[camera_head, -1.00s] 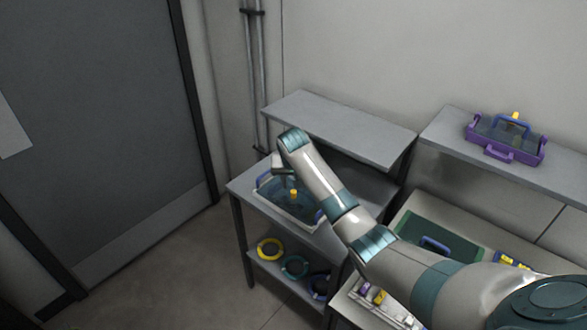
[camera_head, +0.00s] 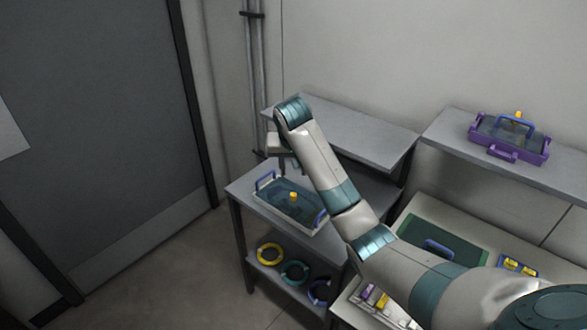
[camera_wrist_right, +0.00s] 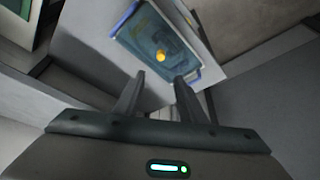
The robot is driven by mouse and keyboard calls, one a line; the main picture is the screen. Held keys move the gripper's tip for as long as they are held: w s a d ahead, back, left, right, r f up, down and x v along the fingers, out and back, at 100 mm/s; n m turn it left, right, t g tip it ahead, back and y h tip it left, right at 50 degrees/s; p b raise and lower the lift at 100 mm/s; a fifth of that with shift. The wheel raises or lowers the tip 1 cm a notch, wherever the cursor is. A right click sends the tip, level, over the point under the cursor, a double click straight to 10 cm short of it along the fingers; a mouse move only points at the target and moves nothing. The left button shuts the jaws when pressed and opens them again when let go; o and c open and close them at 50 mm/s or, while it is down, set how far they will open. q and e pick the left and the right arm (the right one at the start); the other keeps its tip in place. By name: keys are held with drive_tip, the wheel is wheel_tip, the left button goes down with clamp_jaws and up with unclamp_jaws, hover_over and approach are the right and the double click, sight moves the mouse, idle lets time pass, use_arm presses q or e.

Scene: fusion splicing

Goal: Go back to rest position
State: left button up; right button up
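My right arm reaches in from the lower right, and its gripper (camera_head: 284,160) hangs above the small grey side table, partly hidden by my wrist. In the right wrist view its two fingers (camera_wrist_right: 158,78) stand apart with nothing between them. Below them is a tray (camera_head: 272,204) with a clear bluish lid, blue handles and a yellow knob; it also shows in the right wrist view (camera_wrist_right: 150,50). The gripper is apart from the tray, above it. My left gripper is in neither view.
A shelf (camera_head: 345,130) stands behind the side table. A purple tray (camera_head: 510,140) sits on the right shelf. A worktable holds a green mat (camera_head: 445,240) and yellow-and-blue items (camera_head: 518,266). Yellow, teal and dark rings (camera_head: 295,273) lie on the lower shelf. The floor at left is clear.

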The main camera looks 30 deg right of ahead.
drive_tip(key=shift+f, duration=0.1)
drive_tip(key=s+a+f+n+y, duration=0.15)
drive_tip(key=s+a+f, duration=0.25)
drive_tip(key=s+f, duration=0.55)
drive_tip(key=s+a+f+n, duration=0.3)
drive_tip(key=s+a+f, duration=0.1)
drive_tip(key=s+f, duration=0.6)
drive_tip(key=s+a+f+n, duration=0.1)
drive_tip(key=s+a+n, duration=0.1)
drive_tip(key=s, duration=1.1)
drive_tip(key=s+a+n, duration=0.1)
drive_tip(key=s+a, duration=0.1)
drive_tip(key=s, duration=1.2)
wheel_tip(320, 180, down, 32)
drive_tip(key=s+f+g+b, duration=0.1)
drive_tip(key=s+g+b, duration=0.1)
drive_tip(key=b, duration=0.1)
drive_tip(key=s+d+f+b, duration=0.1)
drive_tip(key=s+d+f, duration=0.1)
drive_tip(key=s+f, duration=1.5)
drive_tip(key=shift+d+f+n+g+y+b, duration=0.3)
drive_tip(key=shift+f+n+g+y+b, duration=0.05)
drive_tip(key=shift+f+g+b, duration=0.05)
